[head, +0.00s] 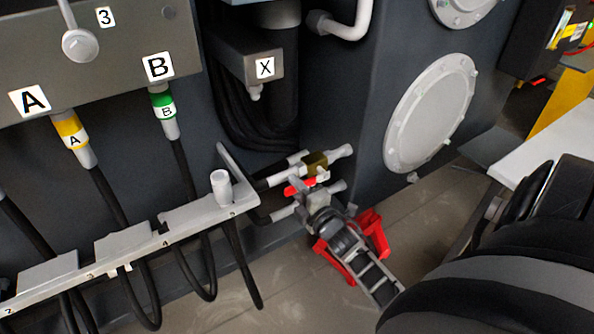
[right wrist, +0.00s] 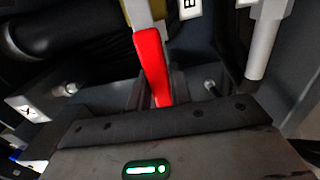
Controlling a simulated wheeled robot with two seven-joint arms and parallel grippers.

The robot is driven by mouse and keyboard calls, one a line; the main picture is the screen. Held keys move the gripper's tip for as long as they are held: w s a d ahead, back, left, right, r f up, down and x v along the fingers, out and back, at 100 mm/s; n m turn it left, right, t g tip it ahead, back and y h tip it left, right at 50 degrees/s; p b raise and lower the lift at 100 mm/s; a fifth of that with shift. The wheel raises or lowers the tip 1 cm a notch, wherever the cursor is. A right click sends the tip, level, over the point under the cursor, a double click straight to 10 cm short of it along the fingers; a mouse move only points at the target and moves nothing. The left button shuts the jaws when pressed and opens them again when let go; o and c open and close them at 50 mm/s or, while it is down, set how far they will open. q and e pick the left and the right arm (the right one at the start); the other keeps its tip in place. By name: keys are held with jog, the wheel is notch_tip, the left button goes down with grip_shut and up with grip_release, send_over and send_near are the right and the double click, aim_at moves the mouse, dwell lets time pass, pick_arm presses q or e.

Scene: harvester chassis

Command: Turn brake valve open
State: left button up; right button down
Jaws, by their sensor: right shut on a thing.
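The brake valve (head: 316,162) has an olive-brass body with pale pipe fittings, low beside the dark chassis wall in the head view. Its red lever (head: 297,187) points left and slightly down there. My right gripper (head: 311,190) reaches in from the lower right and is shut on the red lever. In the right wrist view the red lever (right wrist: 152,62) runs down from the valve body to the jaws of my right gripper (right wrist: 150,95). The fingers partly hide the lever's lower part. My left gripper is not in view.
A hose rack (head: 130,243) with hanging black hoses stands left of the valve. Hose plugs A (head: 72,134) and B (head: 164,112) hang from a grey panel above. A round cover (head: 430,112) is on the wall to the right. Floor (head: 440,215) shows around my arm.

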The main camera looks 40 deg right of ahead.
jog(key=shift+f, duration=0.15)
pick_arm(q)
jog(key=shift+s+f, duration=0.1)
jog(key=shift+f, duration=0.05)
pick_arm(e)
jog(key=c, duration=1.3)
grip_release()
jog(key=shift+o, duration=0.2)
pick_arm(q)
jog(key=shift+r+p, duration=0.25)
jog(key=shift+p, duration=0.25)
pick_arm(e)
jog(key=s+a, duration=0.2)
jog(key=s, duration=1.3)
jog(key=shift+s+a, duration=0.3)
jog(key=shift+s, duration=0.1)
